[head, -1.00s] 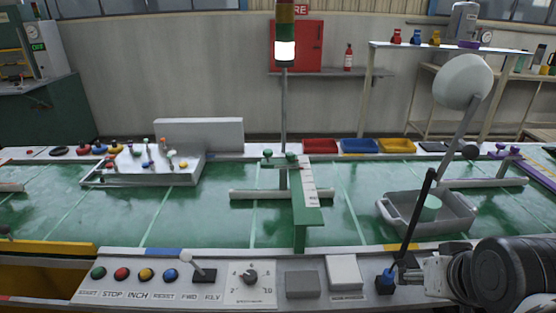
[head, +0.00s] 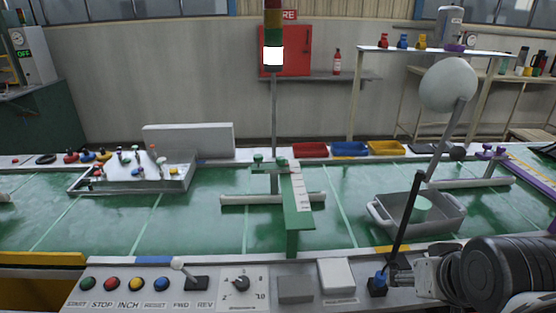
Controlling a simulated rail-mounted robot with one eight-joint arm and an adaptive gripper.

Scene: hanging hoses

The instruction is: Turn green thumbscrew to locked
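A green bracket (head: 298,216) stands at the front middle of the green belt, with a white marked strip along its top. Two green knobs, a left one (head: 258,158) and a right one (head: 281,162), sit at its back end beside the signal pole. They are small here. I cannot tell which is the green thumbscrew or how it is turned, and no lock mark is readable. My arm shows at the lower right as a black ribbed cylinder and grey metal part. The fingers of my gripper are not visible, and nothing of mine touches the green knobs.
A grey tray (head: 415,222) and a white ball on a stalk (head: 448,84) stand right of the bracket. A black rod (head: 403,222) rises near my arm. Purple knobs (head: 487,151) are at the far right. A control panel (head: 215,293) runs along the front.

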